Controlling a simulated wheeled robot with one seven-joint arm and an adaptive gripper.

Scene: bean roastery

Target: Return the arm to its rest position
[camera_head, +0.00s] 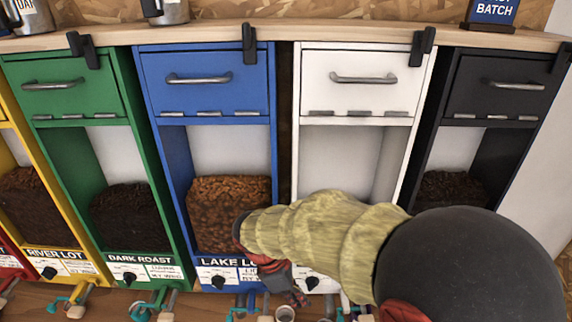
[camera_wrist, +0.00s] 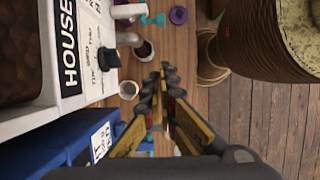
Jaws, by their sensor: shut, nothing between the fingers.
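My arm, in a yellow-green sleeve, reaches from the lower right across the front of the white bin (camera_head: 362,95) in the camera_head view. My gripper (camera_head: 294,297) hangs low near the bottom of the blue and white bins, partly hidden by the arm. In the camera_wrist view my gripper (camera_wrist: 166,70) has its two fingers closed together, with nothing between them. It is over the wooden counter (camera_wrist: 225,112), beside the bins' fronts and near small cups.
A cup with dark contents (camera_wrist: 145,50) and a pale cup (camera_wrist: 129,90) stand near the fingers. The blue bin (camera_head: 207,85), green bin (camera_head: 69,90) and black bin (camera_head: 500,88) form a row with the white one. A large ribbed container (camera_wrist: 265,45) is at upper right.

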